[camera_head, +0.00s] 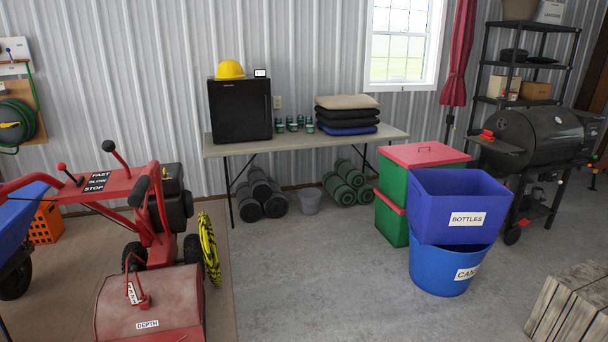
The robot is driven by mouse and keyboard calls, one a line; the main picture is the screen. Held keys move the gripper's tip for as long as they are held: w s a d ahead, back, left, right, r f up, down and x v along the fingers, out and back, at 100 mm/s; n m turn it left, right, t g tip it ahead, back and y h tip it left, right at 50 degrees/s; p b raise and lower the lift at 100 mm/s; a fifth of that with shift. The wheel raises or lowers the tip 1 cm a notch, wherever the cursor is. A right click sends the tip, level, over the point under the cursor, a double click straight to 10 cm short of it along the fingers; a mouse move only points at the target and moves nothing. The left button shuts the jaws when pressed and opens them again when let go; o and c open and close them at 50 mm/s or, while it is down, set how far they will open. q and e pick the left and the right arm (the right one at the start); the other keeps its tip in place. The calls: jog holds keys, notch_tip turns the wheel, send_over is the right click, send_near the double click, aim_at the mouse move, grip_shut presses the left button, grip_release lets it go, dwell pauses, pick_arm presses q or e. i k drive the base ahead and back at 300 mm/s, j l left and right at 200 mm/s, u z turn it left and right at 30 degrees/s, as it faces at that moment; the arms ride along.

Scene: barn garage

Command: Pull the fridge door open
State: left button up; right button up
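A small black fridge (240,111) stands on the left end of a long folding table (292,143) against the far wall. Its door looks shut and faces the room.
A red machine (150,300) on a brown mat stands at the front left, between me and the fridge's left side. Blue bins (455,215) and red-lidded green boxes (420,156) stand right of the table. The grey floor in the middle is clear.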

aim_at(241, 109)
jog(key=i+z, duration=0.1)
jog(key=i, duration=4.6)
